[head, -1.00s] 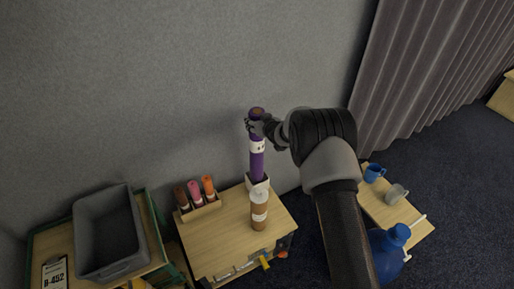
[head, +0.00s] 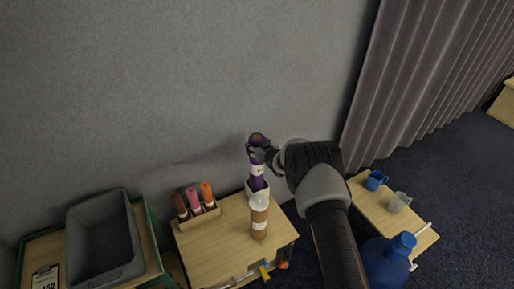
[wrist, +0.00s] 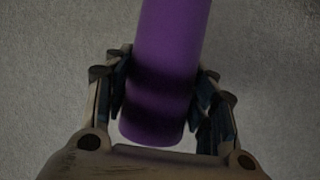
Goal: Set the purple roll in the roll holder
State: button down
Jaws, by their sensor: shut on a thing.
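The purple roll (head: 257,182) stands about upright above the wooden side table, with a pale label and a brown top end. My gripper (head: 256,152) is shut on its upper part; in the wrist view my gripper (wrist: 165,95) has a finger on each side of the roll (wrist: 170,60).
A wooden rack (head: 200,219) with brown, pink and orange rolls stands to the left. A grey bin (head: 104,250) is further left. Cups and a blue jug (head: 385,262) are at right. The wall is close behind.

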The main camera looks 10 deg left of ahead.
jog(key=shift+w, duration=0.1)
jog(key=c, duration=0.7)
grip_release()
jog(key=shift+f, duration=0.1)
